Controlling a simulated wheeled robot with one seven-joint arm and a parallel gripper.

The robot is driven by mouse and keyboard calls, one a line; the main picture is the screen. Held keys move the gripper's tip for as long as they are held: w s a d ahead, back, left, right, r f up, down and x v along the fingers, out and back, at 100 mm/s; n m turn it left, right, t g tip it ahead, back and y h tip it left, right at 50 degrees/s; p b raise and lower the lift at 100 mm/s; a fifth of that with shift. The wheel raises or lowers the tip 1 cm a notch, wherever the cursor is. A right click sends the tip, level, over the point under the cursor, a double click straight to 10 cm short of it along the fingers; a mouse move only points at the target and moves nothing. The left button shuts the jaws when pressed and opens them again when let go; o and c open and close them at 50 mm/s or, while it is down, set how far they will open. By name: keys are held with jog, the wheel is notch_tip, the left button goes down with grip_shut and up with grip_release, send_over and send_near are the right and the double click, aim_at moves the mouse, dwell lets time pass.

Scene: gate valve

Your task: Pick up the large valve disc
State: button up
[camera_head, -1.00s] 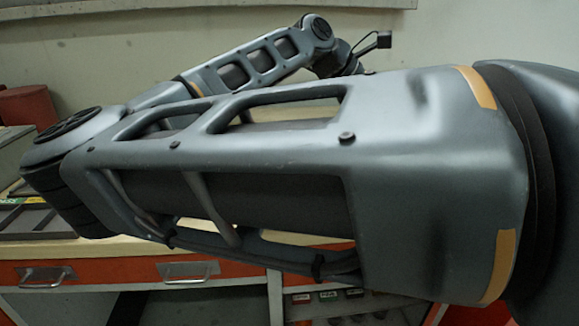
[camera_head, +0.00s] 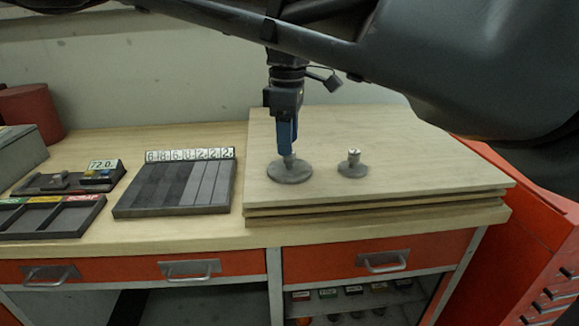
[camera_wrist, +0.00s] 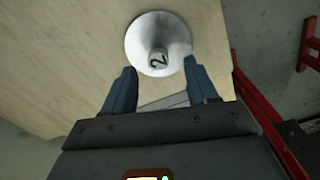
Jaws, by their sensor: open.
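The large valve disc (camera_head: 289,173) is a round grey metal plate lying flat on the stacked wooden boards. In the wrist view, a disc (camera_wrist: 142,37) with a short upright stem marked "2" (camera_wrist: 158,60) lies just past my fingertips, centred between them. My gripper (camera_head: 287,148) points down directly over the large disc. Its blue fingers are spread open and hold nothing, as the wrist view also shows (camera_wrist: 162,80). The fingertips are close to the stem; I cannot tell whether they reach around it. A smaller disc (camera_head: 353,169) with a pale-topped stem sits to the right.
The stacked boards (camera_head: 430,180) lie on a wooden workbench (camera_head: 180,238) with orange drawers. A slotted grey tray with number labels (camera_head: 175,190) stands left of them, with a gauge-like box (camera_head: 100,175) beyond. A red tool cabinet (camera_head: 540,230) is at right. The boards' right half is clear.

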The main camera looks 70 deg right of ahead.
aim_at(290, 162)
jog(key=shift+s+d+f+p, duration=0.1)
jog(key=shift+f+p, duration=0.4)
jog(key=shift+f, duration=1.75)
grip_shut()
jog(key=shift+r, duration=0.15)
